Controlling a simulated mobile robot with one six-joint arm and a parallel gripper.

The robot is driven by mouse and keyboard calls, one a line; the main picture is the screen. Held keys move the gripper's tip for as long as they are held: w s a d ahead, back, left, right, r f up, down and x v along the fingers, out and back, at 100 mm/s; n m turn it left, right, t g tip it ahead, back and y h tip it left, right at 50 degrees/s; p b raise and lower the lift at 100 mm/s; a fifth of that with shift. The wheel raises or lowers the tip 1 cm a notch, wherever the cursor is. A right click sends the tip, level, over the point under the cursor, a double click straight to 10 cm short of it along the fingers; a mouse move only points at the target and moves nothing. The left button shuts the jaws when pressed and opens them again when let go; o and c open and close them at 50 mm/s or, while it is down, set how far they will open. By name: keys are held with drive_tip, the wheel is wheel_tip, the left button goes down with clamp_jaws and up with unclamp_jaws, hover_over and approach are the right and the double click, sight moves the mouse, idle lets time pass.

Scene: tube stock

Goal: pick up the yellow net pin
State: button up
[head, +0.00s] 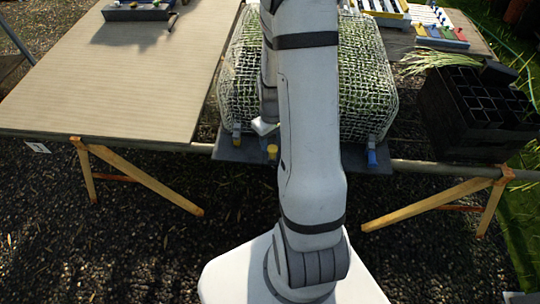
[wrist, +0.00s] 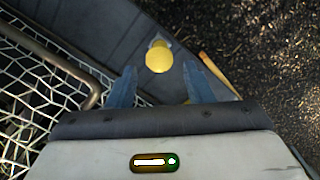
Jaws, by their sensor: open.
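The yellow net pin (head: 272,151) stands at the front edge of the dark board (head: 235,150) under the net cage, just left of my arm in the head view. In the wrist view the pin's round yellow head (wrist: 159,60) lies ahead of my gripper (wrist: 163,80), slightly left of the middle between the blue-grey fingertips. The fingers are apart with nothing between them. Whether the pin touches a finger cannot be told, but a gap shows on both sides. In the head view my gripper is mostly hidden behind my arm.
The wire net cage (head: 360,85) rises right behind the pin, and its frame and mesh (wrist: 40,75) fill the left of the wrist view.

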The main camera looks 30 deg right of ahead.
sight(272, 148)
drive_tip(key=shift+f+p, duration=0.45)
drive_tip(key=shift+f, duration=2.55)
drive_tip(key=c, duration=0.9)
